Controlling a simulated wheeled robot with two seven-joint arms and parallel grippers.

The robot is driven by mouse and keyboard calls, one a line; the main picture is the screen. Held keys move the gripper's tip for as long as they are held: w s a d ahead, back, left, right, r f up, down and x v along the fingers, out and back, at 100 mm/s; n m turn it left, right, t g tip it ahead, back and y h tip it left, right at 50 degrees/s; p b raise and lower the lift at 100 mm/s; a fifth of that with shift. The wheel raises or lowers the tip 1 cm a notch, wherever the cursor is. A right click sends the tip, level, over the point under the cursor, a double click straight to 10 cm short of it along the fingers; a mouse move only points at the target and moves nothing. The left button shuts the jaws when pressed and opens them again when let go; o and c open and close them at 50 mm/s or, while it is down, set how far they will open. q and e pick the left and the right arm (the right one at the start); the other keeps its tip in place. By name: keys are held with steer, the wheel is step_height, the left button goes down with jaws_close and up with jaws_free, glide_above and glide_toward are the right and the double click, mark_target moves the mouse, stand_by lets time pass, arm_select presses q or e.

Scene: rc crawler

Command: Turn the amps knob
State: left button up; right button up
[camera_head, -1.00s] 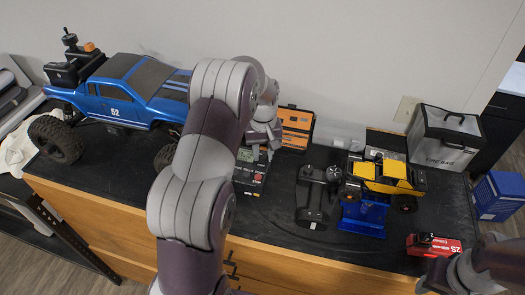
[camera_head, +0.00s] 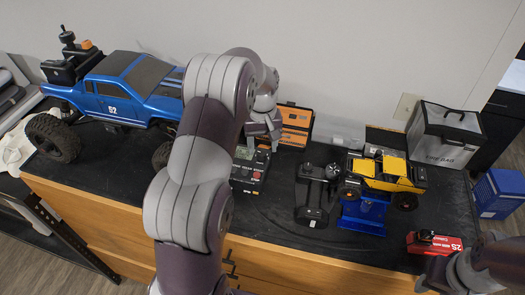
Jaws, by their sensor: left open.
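The black charger (camera_head: 248,178) with a small screen lies on the black table mat, partly hidden behind my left arm. Small controls and red marks show on its face, but the amps knob is too small to single out. My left gripper (camera_head: 263,147) is open, fingers pointing down, over the far edge of the charger. It looks empty, and I cannot tell whether it touches the charger. My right gripper (camera_head: 430,281) shows only as a dark part at the lower right, well away from the charger; its jaws are unclear.
An open orange case (camera_head: 296,127) stands right behind the gripper. A blue truck (camera_head: 128,92) is at the left. A black transmitter (camera_head: 313,195), a yellow crawler (camera_head: 385,174) on a blue stand (camera_head: 363,214), a red battery box (camera_head: 433,243) and a grey bag (camera_head: 445,137) fill the right.

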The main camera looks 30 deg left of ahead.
mark_target(263, 153)
arm_select(q)
step_height(263, 153, up, 10)
steer(key=p, duration=0.8)
steer(key=shift+r, duration=0.15)
steer(key=shift+d, duration=0.1)
